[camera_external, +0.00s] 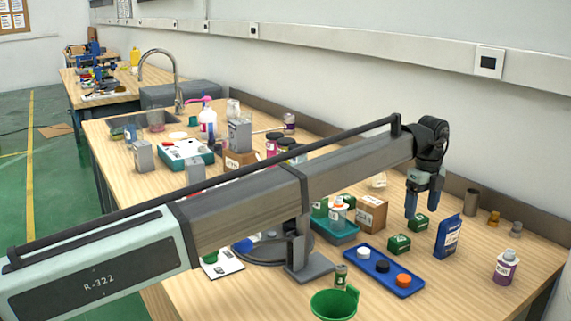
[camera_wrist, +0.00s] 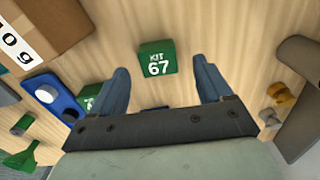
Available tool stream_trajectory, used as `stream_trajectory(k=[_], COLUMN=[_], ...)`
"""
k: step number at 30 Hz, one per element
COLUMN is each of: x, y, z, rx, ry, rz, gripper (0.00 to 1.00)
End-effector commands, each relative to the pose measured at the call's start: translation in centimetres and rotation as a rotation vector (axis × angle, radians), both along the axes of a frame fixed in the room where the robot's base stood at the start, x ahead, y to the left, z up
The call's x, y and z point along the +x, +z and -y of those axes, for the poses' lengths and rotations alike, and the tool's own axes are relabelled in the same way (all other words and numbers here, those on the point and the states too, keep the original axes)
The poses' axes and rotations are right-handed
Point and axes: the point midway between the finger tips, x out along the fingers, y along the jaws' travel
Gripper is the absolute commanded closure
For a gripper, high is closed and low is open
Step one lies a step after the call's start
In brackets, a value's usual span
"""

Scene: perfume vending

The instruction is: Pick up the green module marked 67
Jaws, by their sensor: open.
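The green module marked KIT 67 (camera_wrist: 157,58) lies on the wooden table, its white label facing the wrist camera. In the wrist view it shows ahead of and between my two fingers. My gripper (camera_external: 424,202) is open and empty, with its fingers pointing down above the table. In the external view a green block that appears to be this module (camera_external: 420,222) lies just below the fingertips, its marking too small to read. A second green block (camera_external: 399,243) lies nearer the blue tray; in the wrist view it (camera_wrist: 89,101) is partly hidden by my left finger.
A blue tray (camera_external: 397,286) with round caps lies in front of the blocks. A blue upright packet (camera_external: 448,236) stands close on the right, and a cardboard box (camera_external: 371,213) on the left.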

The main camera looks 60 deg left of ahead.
Motion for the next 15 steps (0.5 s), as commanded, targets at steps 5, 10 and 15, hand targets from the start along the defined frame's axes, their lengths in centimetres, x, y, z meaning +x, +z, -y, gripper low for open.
stream_trajectory(k=[5,10,15], x=[-0.2,-0.2,-0.2], y=[-2.5,-3.8,-3.8], z=[-0.2,-0.2,-0.2], rx=[0.0,0.0,0.0], ry=[0.0,0.0,0.0], rz=[-0.002,-0.001,0.0], gripper=[0.21,0.21,0.21])
